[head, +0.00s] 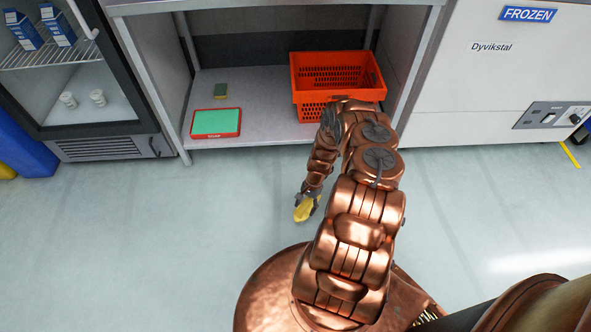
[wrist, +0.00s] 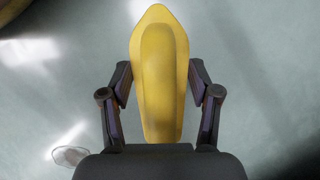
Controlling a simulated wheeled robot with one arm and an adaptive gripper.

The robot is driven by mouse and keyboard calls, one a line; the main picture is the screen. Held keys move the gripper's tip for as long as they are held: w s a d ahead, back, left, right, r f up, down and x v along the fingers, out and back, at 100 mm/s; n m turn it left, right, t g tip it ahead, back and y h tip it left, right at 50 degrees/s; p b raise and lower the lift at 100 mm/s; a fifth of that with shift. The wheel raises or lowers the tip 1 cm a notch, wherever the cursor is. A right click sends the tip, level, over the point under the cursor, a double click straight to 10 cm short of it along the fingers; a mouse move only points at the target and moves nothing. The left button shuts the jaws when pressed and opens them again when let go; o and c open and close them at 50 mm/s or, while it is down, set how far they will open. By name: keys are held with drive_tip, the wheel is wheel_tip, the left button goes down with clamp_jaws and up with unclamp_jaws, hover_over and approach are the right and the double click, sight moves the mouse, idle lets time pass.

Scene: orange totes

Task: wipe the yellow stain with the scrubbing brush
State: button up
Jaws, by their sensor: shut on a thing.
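The scrubbing brush (head: 304,210) is yellow and hangs over the pale floor, left of my arm in the head view. My gripper (head: 309,199) is shut on it. In the wrist view the brush (wrist: 160,75) is long with a pointed end, held between the two dark fingers of my gripper (wrist: 160,85). Its bristles are not visible. I see no yellow stain for certain in either view. A small greyish oval patch (wrist: 69,156) shows at the lower left of the wrist view; I cannot tell what it is.
An orange tote (head: 338,75) and a green-topped red tray (head: 216,122) stand on a low shelf (head: 262,130). The floor (head: 140,240) is open at left.

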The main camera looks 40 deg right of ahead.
sight(306, 203)
drive_tip(key=shift+r+p, duration=1.1)
drive_tip(key=shift+r, duration=0.5)
